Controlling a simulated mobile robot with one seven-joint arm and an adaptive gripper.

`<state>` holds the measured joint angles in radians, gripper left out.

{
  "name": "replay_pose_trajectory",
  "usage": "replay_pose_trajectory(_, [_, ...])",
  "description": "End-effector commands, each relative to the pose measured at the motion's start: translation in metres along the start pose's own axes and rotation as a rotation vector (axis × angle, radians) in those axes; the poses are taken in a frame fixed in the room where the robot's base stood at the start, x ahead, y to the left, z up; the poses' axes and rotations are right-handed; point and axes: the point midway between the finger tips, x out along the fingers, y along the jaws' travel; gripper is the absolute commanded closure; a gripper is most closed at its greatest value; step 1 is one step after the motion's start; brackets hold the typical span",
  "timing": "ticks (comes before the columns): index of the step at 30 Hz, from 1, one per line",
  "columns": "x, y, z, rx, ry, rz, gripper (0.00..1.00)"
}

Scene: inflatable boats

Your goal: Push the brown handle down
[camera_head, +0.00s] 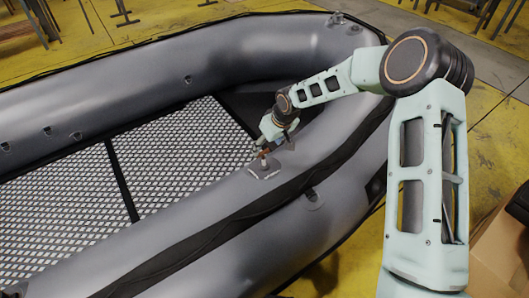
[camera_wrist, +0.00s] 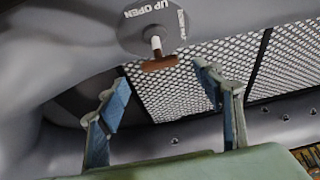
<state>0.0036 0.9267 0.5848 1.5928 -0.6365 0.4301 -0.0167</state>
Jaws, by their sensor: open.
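The brown handle (camera_wrist: 159,63) is a short crossbar on a pale stem in the wrist view. It stands out from a round grey plate (camera_wrist: 135,38) with white lettering, part of which reads "UP OPEN". In the head view the handle (camera_head: 263,155) is small, on top of the near grey tube of the boat. My gripper (camera_wrist: 160,80) is open and empty, its two blue-grey fingers spread on either side of the handle in the picture. The fingers appear apart from the handle. In the head view my gripper (camera_head: 270,143) is just above the handle, its fingertips too small to make out.
The grey inflatable boat (camera_head: 190,235) fills most of the head view, with a patterned floor (camera_head: 60,215) inside. A black strip runs along the near tube. A cardboard box (camera_head: 500,255) stands at lower right. The space above the boat floor is clear.

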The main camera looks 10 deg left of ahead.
Motion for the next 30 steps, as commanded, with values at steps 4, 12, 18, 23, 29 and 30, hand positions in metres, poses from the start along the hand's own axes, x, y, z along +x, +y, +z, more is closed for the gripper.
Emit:
replay_pose_trajectory(4, [0.030, 0.000, 0.002, 0.001, -0.002, -0.001, 0.39])
replay_pose_trajectory(12, [0.051, 0.000, 0.000, 0.000, -0.001, 0.001, 0.39])
replay_pose_trajectory(18, [0.052, 0.000, 0.000, 0.001, -0.001, 0.001, 0.39])
replay_pose_trajectory(23, [0.052, 0.000, 0.000, 0.001, -0.001, 0.001, 0.48])
replay_pose_trajectory(29, [0.051, 0.001, 0.000, 0.001, -0.001, 0.001, 0.70])
replay_pose_trajectory(30, [0.051, 0.001, 0.000, 0.001, -0.001, 0.001, 0.74])
